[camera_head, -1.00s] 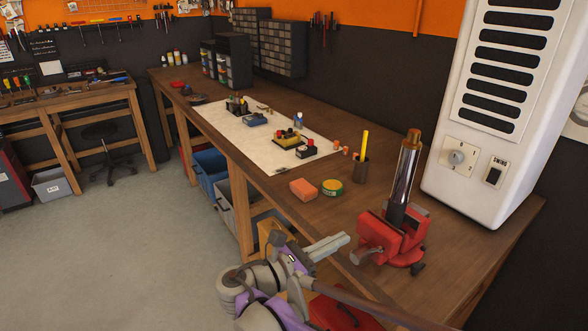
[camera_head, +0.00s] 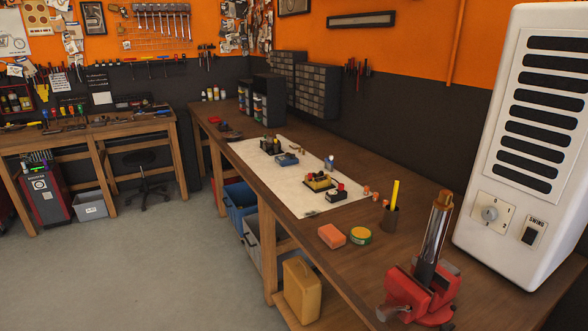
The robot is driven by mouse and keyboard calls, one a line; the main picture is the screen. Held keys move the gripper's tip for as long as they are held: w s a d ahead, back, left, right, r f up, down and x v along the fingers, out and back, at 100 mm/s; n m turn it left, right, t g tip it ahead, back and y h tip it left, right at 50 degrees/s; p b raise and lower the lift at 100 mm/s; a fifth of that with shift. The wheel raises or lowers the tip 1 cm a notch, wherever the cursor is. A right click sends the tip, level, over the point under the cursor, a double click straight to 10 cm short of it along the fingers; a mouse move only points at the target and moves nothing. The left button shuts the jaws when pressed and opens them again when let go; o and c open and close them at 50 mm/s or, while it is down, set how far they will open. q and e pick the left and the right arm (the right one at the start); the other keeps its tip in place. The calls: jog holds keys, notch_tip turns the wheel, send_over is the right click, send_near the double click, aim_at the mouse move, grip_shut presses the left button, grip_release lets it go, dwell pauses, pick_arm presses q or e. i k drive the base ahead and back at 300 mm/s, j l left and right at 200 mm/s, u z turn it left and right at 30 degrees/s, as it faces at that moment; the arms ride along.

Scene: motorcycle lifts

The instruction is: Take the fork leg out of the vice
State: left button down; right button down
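The fork leg (camera_head: 434,240) is a shiny metal tube with a dark lower part and a bronze-coloured top. It stands nearly upright, slightly tilted, in the red vice (camera_head: 412,294) at the front right of the wooden bench. The vice jaws are around its lower part. The vice's lower edge is close to the bottom of the picture. Neither of my grippers shows in the head view now, so I cannot tell their state or how far they are from the fork leg.
A white heater-like unit (camera_head: 525,140) stands right of the vice. An orange block (camera_head: 331,236), a round green tin (camera_head: 358,234) and a dark cup (camera_head: 390,220) with a yellow stick are behind the vice. A yellow canister (camera_head: 301,290) stands below the bench's front edge.

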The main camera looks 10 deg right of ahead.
aim_at(428, 257)
jog(key=z, duration=1.2)
